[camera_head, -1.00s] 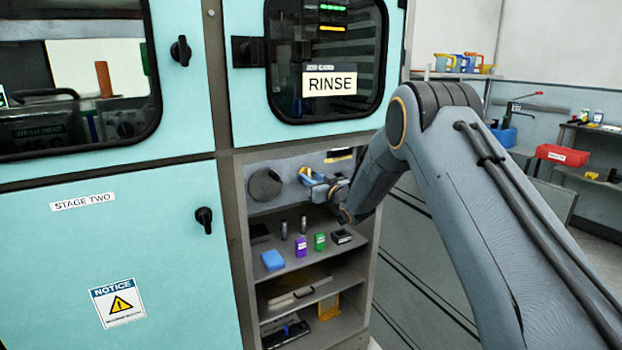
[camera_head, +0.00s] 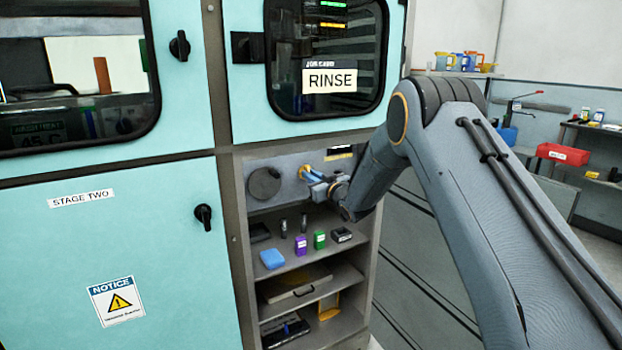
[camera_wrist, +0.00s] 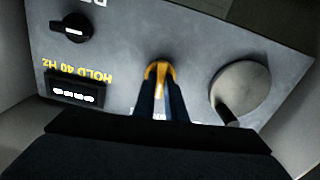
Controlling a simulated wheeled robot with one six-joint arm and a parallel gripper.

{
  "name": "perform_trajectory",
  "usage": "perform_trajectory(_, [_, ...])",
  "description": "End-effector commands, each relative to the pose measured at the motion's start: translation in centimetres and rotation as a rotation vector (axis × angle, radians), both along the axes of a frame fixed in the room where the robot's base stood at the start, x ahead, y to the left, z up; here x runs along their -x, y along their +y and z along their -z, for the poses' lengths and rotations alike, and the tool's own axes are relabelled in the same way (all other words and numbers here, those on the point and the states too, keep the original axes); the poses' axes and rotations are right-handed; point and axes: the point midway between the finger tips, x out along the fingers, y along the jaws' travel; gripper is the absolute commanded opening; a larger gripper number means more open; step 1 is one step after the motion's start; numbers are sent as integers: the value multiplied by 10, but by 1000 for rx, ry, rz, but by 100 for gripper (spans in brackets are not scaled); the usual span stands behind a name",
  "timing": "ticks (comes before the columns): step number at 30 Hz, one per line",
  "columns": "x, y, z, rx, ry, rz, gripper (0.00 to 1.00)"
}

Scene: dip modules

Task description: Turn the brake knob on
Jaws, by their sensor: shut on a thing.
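My gripper (camera_head: 305,172) is at the grey control panel (camera_wrist: 195,40) below the RINSE window, in the upper bay of the open cabinet. In the wrist view, its two dark blue fingers (camera_wrist: 160,82) point at the panel face and are shut on a small knob between their yellow-orange tips. The fingers hide most of this knob, and the lettering beside it is partly covered, so I cannot read its name or setting. A black knob (camera_wrist: 70,27) sits at the upper left of the wrist view, apart from the gripper.
A large round grey dial (camera_wrist: 240,90) with a dark handle is right of the fingers; it also shows in the head view (camera_head: 264,184). A counter (camera_wrist: 76,90) is on the left, beside an upside-down "HOLD 40 Hz" label. Below are shelves with small blocks, including a blue one (camera_head: 272,258).

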Motion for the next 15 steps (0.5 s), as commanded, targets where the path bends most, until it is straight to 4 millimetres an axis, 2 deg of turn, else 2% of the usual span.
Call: perform_trajectory(15, [0,1,2,382,-261,0,0])
